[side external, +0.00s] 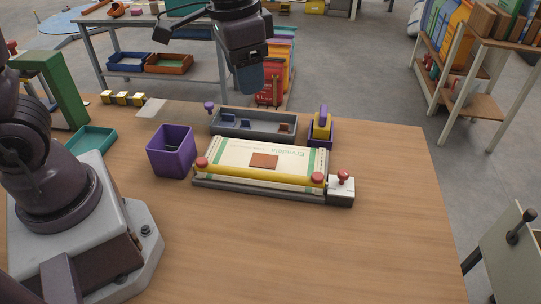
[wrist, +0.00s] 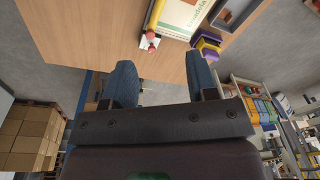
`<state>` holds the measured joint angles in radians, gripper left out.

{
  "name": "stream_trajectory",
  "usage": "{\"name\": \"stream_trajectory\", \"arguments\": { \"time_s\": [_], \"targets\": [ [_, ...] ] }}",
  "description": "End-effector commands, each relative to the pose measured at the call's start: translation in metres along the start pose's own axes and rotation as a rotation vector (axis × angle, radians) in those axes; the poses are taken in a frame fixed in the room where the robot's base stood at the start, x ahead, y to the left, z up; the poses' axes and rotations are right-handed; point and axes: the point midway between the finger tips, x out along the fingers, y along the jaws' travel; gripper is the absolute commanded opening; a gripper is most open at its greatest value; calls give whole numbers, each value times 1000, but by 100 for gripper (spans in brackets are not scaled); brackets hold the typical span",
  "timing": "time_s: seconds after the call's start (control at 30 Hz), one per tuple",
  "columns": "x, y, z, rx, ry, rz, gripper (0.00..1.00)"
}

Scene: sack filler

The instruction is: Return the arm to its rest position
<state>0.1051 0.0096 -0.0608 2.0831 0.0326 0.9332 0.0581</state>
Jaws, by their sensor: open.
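My gripper (side external: 250,79) is raised above the far side of the table, high over the grey tray, and holds nothing. In the wrist view my gripper (wrist: 165,85) shows two blue fingers spread wide apart with only table edge and floor between them. The wooden table (side external: 380,240) lies below. On it a cream sack (side external: 225,153) with green stripes lies flat on a dark base, with a yellow bar (side external: 262,174) across its near edge and a brown patch (side external: 264,161) on top.
A purple bin (side external: 171,152) stands left of the sack. A grey tray (side external: 252,136) with small pieces and a yellow-purple block (side external: 321,128) sit behind it. A teal tray (side external: 91,140) and green stand (side external: 66,92) are at the left. The table's right front is clear.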

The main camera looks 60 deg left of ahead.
Motion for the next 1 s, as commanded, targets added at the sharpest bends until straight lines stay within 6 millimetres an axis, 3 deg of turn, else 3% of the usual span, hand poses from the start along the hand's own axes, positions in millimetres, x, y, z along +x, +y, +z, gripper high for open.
{"name": "stream_trajectory", "arguments": {
  "time_s": [0.2,0.4,0.63,1.0],
  "targets": [
    [-35,-12,71,-141,135,-13,53],
    [-50,-16,115,-213,261,-21,53],
    [-69,-19,125,-239,367,-36,53],
    [-70,-20,125,-239,371,-37,53]
  ]
}}
